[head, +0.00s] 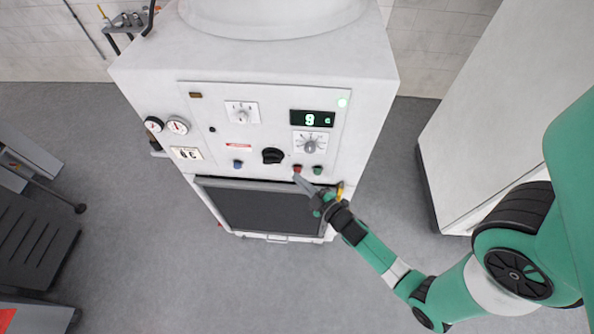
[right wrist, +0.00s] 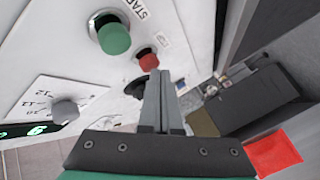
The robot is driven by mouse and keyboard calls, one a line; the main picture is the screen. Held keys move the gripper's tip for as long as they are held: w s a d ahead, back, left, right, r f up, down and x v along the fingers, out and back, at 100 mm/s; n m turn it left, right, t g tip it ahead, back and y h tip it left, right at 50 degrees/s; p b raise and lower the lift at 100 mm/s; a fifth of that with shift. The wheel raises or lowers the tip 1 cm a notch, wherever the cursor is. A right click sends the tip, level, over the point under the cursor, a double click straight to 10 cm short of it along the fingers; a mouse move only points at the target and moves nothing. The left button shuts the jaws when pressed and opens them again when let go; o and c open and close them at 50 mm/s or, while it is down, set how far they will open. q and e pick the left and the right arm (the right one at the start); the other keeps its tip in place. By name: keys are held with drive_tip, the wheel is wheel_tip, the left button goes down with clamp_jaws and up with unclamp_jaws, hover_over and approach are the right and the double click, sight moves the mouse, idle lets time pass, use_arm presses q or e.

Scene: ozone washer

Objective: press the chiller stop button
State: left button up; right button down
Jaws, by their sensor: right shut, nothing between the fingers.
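The white chiller's front panel (head: 215,110) faces me in the head view. The red button (head: 297,168) sits low on the panel, left of the green button (head: 318,170). In the right wrist view the red button (right wrist: 148,62) is just beyond the fingertips, and the green button (right wrist: 113,38) is to its upper left, by lettering that seems to read START. The label by the red button is too small to read. My right gripper (head: 301,182) is shut and empty, its tips (right wrist: 160,74) at the red button; I cannot tell whether they touch it. My left gripper is not in view.
A black knob (head: 272,156) and a blue button (head: 238,163) are left of the red button. A dial (head: 310,146) and a lit display (head: 312,118) are above. A dark grille (head: 255,207) is below. A white cabinet (head: 475,115) stands right; grey floor separates it from the chiller.

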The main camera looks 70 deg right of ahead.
drive_tip(key=shift+d+p, duration=0.25)
drive_tip(key=shift+p, duration=0.05)
idle(0.5)
drive_tip(key=shift+s+a+b, duration=0.15)
drive_tip(key=shift+a+b, duration=0.7)
drive_tip(key=shift+b, duration=0.4)
drive_tip(key=a+b, duration=0.2)
drive_tip(key=b, duration=0.4)
drive_tip(key=s+a+b, duration=0.1)
drive_tip(key=a+b, duration=0.2)
drive_tip(key=b, duration=0.4)
drive_tip(key=shift+s, duration=0.1)
